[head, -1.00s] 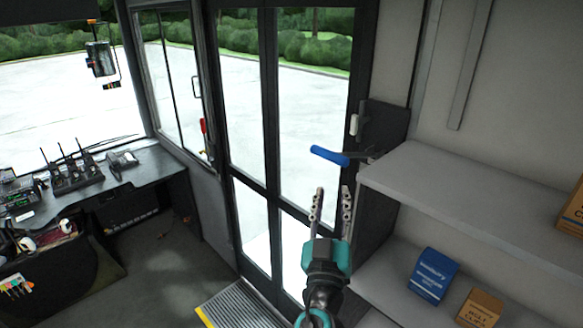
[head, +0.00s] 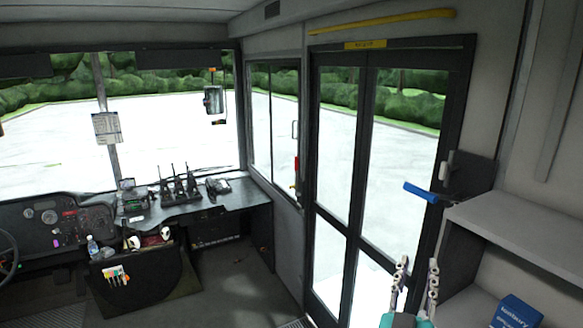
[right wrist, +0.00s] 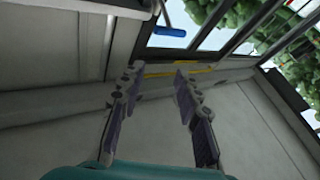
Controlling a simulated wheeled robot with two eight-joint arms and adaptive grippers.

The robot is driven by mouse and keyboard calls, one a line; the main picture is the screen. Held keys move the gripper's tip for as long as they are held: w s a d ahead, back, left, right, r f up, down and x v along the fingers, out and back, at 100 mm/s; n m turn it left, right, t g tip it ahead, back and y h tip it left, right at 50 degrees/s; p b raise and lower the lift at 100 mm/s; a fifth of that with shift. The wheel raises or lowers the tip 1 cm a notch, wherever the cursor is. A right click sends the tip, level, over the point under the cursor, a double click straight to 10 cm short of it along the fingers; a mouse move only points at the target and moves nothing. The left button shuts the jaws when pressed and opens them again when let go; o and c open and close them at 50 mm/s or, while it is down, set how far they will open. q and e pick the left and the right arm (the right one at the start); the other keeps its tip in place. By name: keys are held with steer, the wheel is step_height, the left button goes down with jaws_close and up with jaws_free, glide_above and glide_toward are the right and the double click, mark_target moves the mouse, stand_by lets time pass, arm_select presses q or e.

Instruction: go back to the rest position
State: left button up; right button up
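My right gripper (head: 415,275) shows at the bottom right of the head view, pointing up, its two fingers apart with nothing between them. In the right wrist view the same gripper (right wrist: 158,85) has its fingers spread and empty. A blue handle (head: 421,192) on a dark lever beside the door stands above the gripper, apart from it. The blue handle also shows at the top of the right wrist view (right wrist: 170,31). My left gripper is in neither view.
The glazed double door (head: 385,150) is behind the gripper. A grey shelf (head: 525,235) stands close on the right, with a blue box (head: 515,313) below it. A desk (head: 215,205) with radios (head: 178,185) is at the left. The floor between desk and door is clear.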

steer(key=s+d+f+g+y+b, duration=0.1)
steer(key=s+d+f+g+b, duration=0.2)
steer(key=f, duration=0.7)
steer(key=d+f+m+g+b, duration=0.1)
steer(key=f+g+b, duration=0.3)
steer(key=f, duration=0.6)
steer(key=s+d+f+g+y+b, duration=0.15)
steer(key=f+b, duration=0.35)
steer(key=f, duration=0.5)
arm_select(q)
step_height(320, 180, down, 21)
steer(key=b, duration=0.9)
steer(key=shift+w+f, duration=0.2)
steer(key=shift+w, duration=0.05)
arm_select(e)
steer(key=s+a+f+n+g+y, duration=0.1)
steer(key=s+a+f+g+y, duration=0.1)
steer(key=a+f, duration=0.3)
steer(key=s+a+f+n+g+y, duration=0.2)
steer(key=s+a+f+y, duration=0.2)
steer(key=f, duration=0.8)
steer(key=shift+a+f+n+y, duration=0.3)
steer(key=shift+a+y, duration=0.35)
steer(key=shift+a, duration=0.45)
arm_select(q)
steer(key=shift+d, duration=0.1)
